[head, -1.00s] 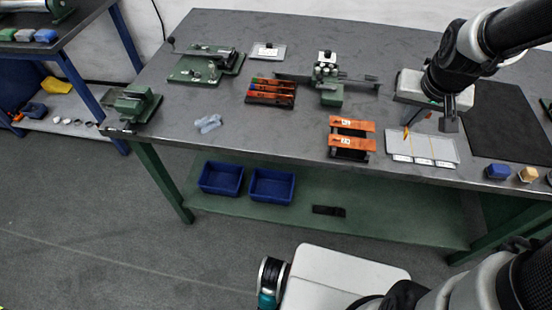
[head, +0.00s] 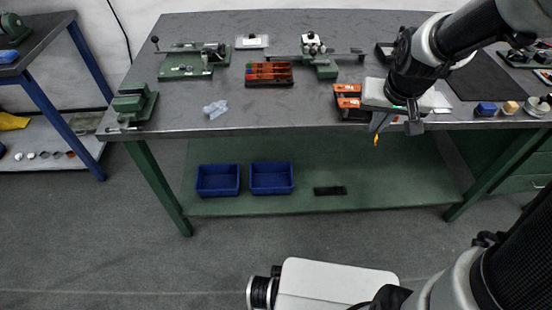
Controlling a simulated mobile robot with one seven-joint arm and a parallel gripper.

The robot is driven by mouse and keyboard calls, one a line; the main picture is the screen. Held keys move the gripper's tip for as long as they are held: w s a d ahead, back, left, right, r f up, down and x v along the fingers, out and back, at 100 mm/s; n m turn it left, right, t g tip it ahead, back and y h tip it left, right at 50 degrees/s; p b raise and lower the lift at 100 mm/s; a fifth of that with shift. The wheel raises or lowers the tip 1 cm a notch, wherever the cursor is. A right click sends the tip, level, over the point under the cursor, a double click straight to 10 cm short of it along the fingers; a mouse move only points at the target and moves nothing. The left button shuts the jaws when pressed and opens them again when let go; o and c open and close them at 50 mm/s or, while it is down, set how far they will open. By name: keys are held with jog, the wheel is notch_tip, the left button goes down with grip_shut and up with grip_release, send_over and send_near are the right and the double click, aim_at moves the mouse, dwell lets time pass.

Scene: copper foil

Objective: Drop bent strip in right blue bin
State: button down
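A small orange, copper-coloured bent strip (head: 375,139) shows at the tip of my gripper (head: 378,125), which is shut on it. The fingers are small here and the exact grip is hard to make out. My gripper is at the table's front edge, to the right of and higher than the blue bins. The right blue bin (head: 271,191) sits on the green lower shelf, close beside the left blue bin (head: 217,192). Both bins look empty.
The grey table top (head: 290,112) overhangs the green shelf (head: 400,196). A dark flat block (head: 330,190) lies right of the bins. A green vise (head: 133,103) is at the left corner.

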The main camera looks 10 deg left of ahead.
notch_tip(320, 180, down, 10)
jog(key=b, duration=0.7)
jog(key=shift+s+a, duration=0.2)
